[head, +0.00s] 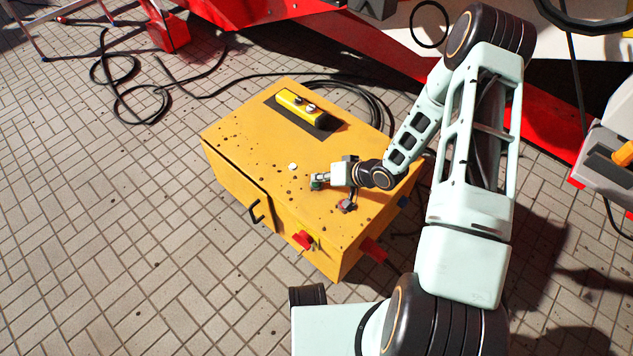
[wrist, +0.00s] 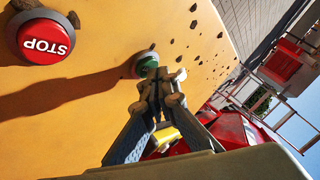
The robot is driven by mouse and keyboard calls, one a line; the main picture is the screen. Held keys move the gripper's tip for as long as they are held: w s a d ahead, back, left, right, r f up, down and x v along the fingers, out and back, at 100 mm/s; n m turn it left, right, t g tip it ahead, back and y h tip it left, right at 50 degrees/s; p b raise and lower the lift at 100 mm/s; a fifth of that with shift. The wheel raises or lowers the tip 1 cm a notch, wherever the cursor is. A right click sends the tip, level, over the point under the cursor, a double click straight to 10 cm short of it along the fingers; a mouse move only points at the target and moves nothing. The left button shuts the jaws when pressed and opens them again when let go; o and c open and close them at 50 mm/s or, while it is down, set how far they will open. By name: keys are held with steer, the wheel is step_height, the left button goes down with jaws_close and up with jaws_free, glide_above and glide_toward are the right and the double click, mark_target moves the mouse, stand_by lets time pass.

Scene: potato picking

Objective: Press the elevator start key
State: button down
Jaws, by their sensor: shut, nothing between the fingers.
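A green round key (wrist: 146,65), which I take for the start key, sits on the yellow box (head: 235,150). In the wrist view my gripper (wrist: 158,78) is shut and empty, with its fingertips right at the green key, covering part of its lower edge. I cannot tell whether they touch or press it. A red STOP button (wrist: 45,38) sits to the left on the same yellow face. In the head view my gripper (head: 317,181) points left, low over the top of the box, and mostly hides the green key.
A yellow-and-black control unit (head: 300,106) lies at the back of the box top. A small pale round part (head: 292,167) is left of my gripper. Black cables (head: 345,85) lie behind the box, near red machinery (head: 400,60).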

mark_target(319, 184)
steer(key=shift+f, duration=0.15)
stand_by(0.4)
steer(key=shift+r+p, duration=0.7)
steer(key=shift+r, duration=0.15)
step_height(319, 184, up, 5)
steer(key=p, duration=0.4)
stand_by(0.6)
